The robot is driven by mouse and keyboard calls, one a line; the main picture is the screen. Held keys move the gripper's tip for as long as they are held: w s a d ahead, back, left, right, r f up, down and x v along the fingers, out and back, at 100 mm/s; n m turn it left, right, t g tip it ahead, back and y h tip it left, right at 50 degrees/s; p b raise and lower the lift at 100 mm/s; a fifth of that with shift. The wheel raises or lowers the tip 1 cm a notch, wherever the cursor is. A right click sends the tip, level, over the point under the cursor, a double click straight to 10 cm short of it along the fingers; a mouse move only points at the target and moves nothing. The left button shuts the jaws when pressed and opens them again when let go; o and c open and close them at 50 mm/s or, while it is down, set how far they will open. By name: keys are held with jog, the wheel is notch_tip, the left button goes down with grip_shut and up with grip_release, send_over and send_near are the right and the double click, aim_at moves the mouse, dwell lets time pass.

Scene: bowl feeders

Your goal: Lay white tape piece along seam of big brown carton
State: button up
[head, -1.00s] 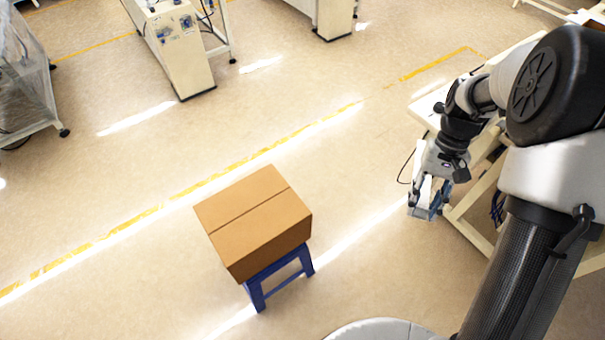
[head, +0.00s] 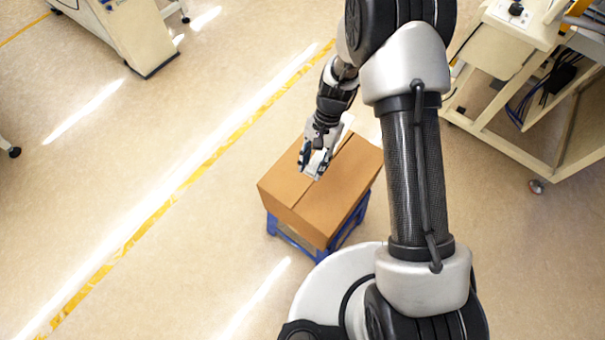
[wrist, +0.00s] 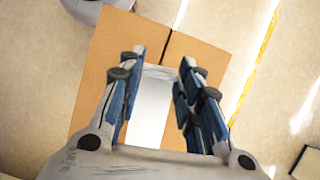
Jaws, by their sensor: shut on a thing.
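The big brown carton (head: 335,195) stands on a small blue stool. Its seam crosses the top and is partly hidden by my gripper. My gripper (head: 314,165) is over the carton top, near the seam. In the wrist view, my gripper (wrist: 157,70) is shut on the white tape piece (wrist: 150,108), a flat pale strip between the fingers. The strip's far end lies close to the line of the seam, with the brown carton (wrist: 100,60) behind it. I cannot tell whether the tape touches the carton.
The blue stool (head: 290,237) carries the carton. A cream workbench frame (head: 500,125) with cables stands at the right. A cream machine (head: 130,35) stands at the upper left. Yellow floor tape (head: 175,195) runs diagonally left of the carton, with open floor around it.

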aim_at(315, 165)
jog(key=shift+m, duration=0.8)
jog(key=x, duration=0.2)
jog(key=a+x, duration=0.1)
jog(key=x, duration=0.1)
jog(key=shift+f, duration=0.3)
notch_tip(315, 165, down, 8)
jog(key=b, duration=0.6)
jog(key=shift+a, duration=0.15)
jog(key=shift+f+b, duration=0.35)
jog(key=shift+b, duration=0.05)
jog(key=o, duration=0.9)
jog(key=shift+c, duration=0.2)
jog(key=shift+r+y, duration=0.15)
jog(key=shift+y, duration=0.15)
jog(key=v, duration=1.1)
jog(key=shift+r, duration=0.4)
